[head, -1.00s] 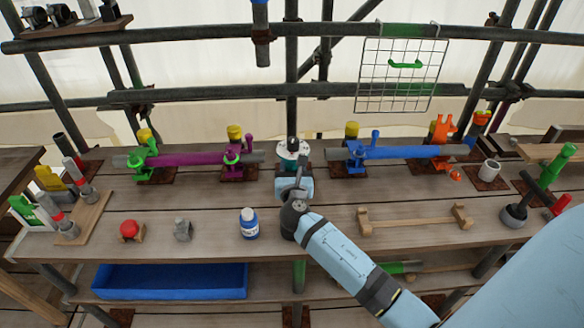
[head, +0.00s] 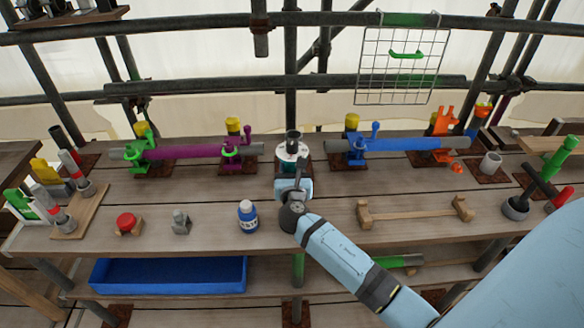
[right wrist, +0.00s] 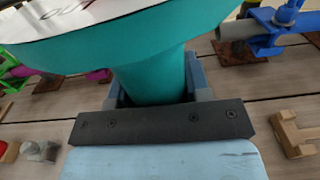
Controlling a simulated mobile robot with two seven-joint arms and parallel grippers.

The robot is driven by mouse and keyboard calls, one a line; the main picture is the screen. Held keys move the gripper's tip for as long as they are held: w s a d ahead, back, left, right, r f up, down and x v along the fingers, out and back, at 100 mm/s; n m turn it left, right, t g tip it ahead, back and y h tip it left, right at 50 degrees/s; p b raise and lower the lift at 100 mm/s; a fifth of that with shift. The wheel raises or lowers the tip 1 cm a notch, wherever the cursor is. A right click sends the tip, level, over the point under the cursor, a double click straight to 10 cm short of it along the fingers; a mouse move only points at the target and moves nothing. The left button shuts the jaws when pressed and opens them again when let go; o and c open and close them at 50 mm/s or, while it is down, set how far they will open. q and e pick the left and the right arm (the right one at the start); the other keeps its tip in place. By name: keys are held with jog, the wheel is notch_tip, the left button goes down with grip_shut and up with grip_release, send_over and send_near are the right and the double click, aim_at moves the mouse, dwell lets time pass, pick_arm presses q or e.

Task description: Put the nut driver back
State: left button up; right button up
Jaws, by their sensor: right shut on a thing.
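The nut driver appears to be the teal tool (right wrist: 155,72) with a white disc marked with black letters. In the head view, the tool (head: 292,152) stands roughly upright with a dark open socket on top. My right gripper (head: 294,185) is shut on its teal body; in the right wrist view, the fingers (right wrist: 155,95) lie either side of it. Its lower end is hidden by the gripper, and I cannot tell whether it touches the bench. My left gripper is not in view.
An empty wooden cradle (head: 415,215) lies on the bench, right of my forearm. A blue-white bottle (head: 248,217) stands close left of the gripper. Purple (head: 185,152) and blue (head: 400,145) clamped pipes flank the tool behind. A wire panel (head: 402,70) hangs above.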

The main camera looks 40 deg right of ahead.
jog(key=shift+f+b, duration=1.85)
jog(key=shift+f, duration=0.85)
jog(key=shift+f+b, duration=0.75)
jog(key=shift+f, duration=0.3)
jog(key=o, duration=1.6)
jog(key=shift+f, duration=0.1)
jog(key=shift+o, duration=0.2)
jog(key=shift+f, duration=0.3)
jog(key=shift+f+b, duration=0.3)
jog(key=shift+b, duration=0.1)
